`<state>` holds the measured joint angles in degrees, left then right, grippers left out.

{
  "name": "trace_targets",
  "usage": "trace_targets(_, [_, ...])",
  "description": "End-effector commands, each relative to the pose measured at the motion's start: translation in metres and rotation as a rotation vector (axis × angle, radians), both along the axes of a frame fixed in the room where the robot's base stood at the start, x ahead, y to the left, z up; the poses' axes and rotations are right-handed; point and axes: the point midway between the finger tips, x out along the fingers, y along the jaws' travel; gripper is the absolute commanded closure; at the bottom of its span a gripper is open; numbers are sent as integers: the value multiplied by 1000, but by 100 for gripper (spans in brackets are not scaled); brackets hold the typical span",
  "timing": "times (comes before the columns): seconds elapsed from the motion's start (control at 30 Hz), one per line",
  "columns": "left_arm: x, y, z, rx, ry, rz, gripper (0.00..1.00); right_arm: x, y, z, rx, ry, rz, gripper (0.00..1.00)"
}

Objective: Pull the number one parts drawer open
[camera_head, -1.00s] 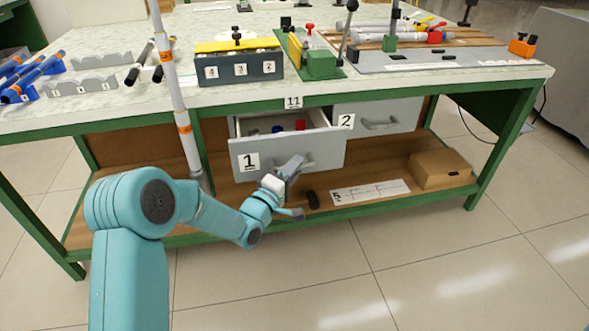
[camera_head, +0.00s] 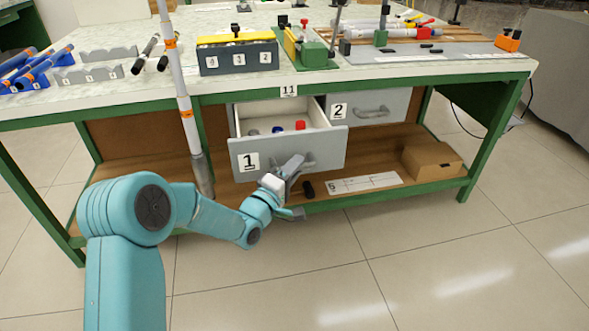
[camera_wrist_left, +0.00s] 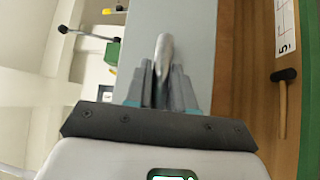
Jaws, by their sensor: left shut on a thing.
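The number one drawer (camera_head: 305,150) is a grey drawer with a "1" label under the bench top. It stands partly open, and several small items, one red, show inside. My left gripper (camera_head: 293,167) is at its front. In the left wrist view my gripper (camera_wrist_left: 162,85) is shut on the drawer's handle (camera_wrist_left: 163,52), a grey metal bar, with the grey drawer front behind it. In the head view the handle is mostly hidden by the gripper. My right gripper is not in view.
The number two drawer (camera_head: 370,106) is shut to the right. A cardboard box (camera_head: 431,162) and a white label strip (camera_head: 365,183) are on the lower wooden shelf. A grey-white post (camera_head: 180,95) stands left of the drawer. The tiled floor in front is clear.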

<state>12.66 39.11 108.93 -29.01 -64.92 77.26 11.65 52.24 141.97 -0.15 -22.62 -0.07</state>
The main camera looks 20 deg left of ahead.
Motion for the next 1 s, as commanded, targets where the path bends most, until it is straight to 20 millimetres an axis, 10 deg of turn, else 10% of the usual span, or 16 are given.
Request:
trace_targets(0.37, [2,2,2,0,-4,2,100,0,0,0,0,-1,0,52])
trace_targets(0.4, [2,2,2,0,-4,2,67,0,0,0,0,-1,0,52])
trace_targets(0.43, [2,2,2,0,-4,2,57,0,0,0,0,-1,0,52])
trace_targets(0.77, [-2,0,1,0,-2,1,57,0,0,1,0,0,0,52])
trace_targets(1.0, [-42,9,-3,0,3,2,57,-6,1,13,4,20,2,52])
